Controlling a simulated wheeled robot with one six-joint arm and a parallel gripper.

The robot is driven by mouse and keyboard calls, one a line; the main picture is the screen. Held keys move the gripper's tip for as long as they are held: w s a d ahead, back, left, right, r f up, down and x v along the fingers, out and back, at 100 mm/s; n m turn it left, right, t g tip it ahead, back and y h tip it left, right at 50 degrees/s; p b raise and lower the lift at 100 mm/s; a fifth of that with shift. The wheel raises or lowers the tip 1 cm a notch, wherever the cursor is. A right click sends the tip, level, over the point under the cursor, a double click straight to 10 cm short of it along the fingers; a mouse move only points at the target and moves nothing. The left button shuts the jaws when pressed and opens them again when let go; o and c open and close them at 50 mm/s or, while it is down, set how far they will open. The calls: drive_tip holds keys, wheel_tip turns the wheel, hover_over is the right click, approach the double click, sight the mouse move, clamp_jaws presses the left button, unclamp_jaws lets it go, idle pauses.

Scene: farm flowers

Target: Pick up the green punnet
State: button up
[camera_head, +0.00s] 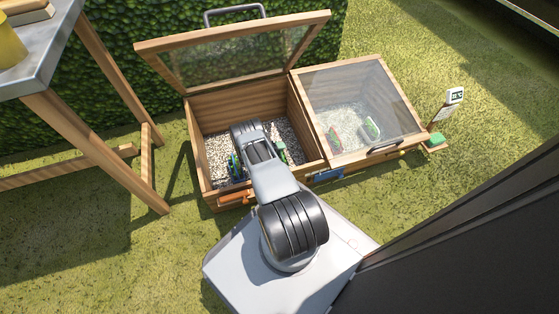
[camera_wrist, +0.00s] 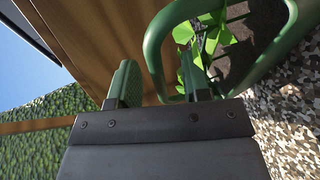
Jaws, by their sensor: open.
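In the wrist view a green punnet with an arched handle (camera_wrist: 153,45) holds dark soil and a leafy plant (camera_wrist: 212,32). My gripper (camera_wrist: 158,82) is open, its two green-padded fingers apart. One side of the handle shows in the gap between the fingers; I cannot tell whether it touches them. In the head view my arm reaches down into the left, open compartment of a wooden cold frame (camera_head: 310,128). A small green part (camera_head: 282,153) shows right of my wrist there; my fingers are hidden by the arm.
A blue-and-green item (camera_head: 235,166) stands left of my wrist in the gravel compartment. The raised glass lid (camera_head: 235,55) is behind. The right compartment has a closed glass lid (camera_head: 350,90) over plants. A wooden-legged table (camera_head: 95,150) stands left; a small display sign (camera_head: 454,96) stands right.

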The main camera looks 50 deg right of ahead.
clamp_jaws()
drive_tip(key=shift+s, duration=0.1)
idle(0.6)
